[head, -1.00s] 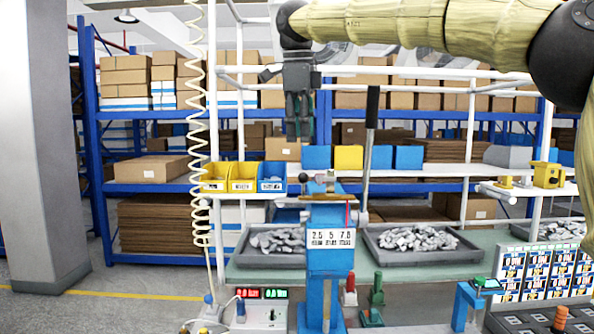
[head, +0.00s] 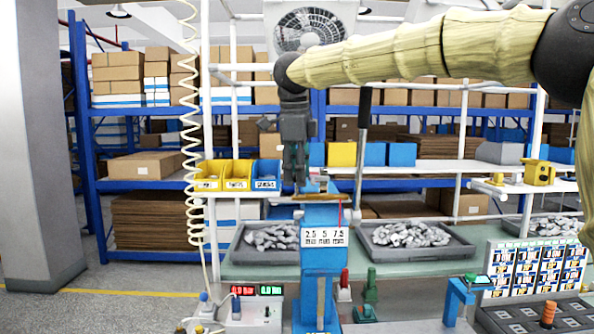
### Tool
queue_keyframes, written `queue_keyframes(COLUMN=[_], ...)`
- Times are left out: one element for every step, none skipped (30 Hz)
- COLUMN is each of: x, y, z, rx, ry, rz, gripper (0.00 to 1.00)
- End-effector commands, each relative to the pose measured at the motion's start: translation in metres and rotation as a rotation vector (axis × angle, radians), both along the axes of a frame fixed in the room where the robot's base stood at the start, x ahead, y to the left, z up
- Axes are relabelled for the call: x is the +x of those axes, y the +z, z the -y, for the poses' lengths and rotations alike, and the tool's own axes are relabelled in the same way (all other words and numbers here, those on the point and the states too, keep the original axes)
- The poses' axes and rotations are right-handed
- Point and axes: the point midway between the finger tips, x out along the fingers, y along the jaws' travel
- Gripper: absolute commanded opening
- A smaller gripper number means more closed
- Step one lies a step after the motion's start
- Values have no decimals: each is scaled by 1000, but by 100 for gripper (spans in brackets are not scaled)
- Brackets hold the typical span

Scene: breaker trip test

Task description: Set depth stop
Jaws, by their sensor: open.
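My gripper (head: 294,185) points down in the middle of the picture, with its fingertips close to the top of the blue press stand (head: 322,260). Its narrow fingers look close together, and I see nothing held between them. I cannot tell whether they touch the stand. The stand carries a white label (head: 325,237) marked 2.5, 5 and 7.5 mm. An orange-brown plate (head: 317,197) lies across its top. A tall lever with a black handle (head: 363,115) rises just right of the stand. My gripper partly hides the stand's top, and I cannot make out a separate depth stop.
Grey trays of metal parts flank the stand, one on the left (head: 268,237) and one on the right (head: 415,238). Small yellow and blue bins (head: 237,176) stand behind. A meter box with red and green displays (head: 254,312) is in front. A coiled cable (head: 192,140) hangs at left.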

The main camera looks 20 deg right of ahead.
Motion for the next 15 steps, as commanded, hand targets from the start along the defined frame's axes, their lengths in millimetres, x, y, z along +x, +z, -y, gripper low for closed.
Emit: queue_keyframes(x=[0,0,0,0,0,0,0,0,0,0,0,0,0,0,0], y=[0,0,0,0,0,0,0,0,0,0,0,0,0,0,0], z=[0,0,0,0,0,0,0,0,0,0,0,0,0,0,0], rx=[0,0,0,0,0,0,0,0,0,0,0,0,0,0,0], ry=[0,0,0,0,0,0,1,1,1,1,1,1,1,1,1], rz=[0,0,0,0,0,0,0,0,0,0,0,0,0,0,0], gripper=[43,43,43,43,43,43,41,36,29,23,18,10,5,0,0])
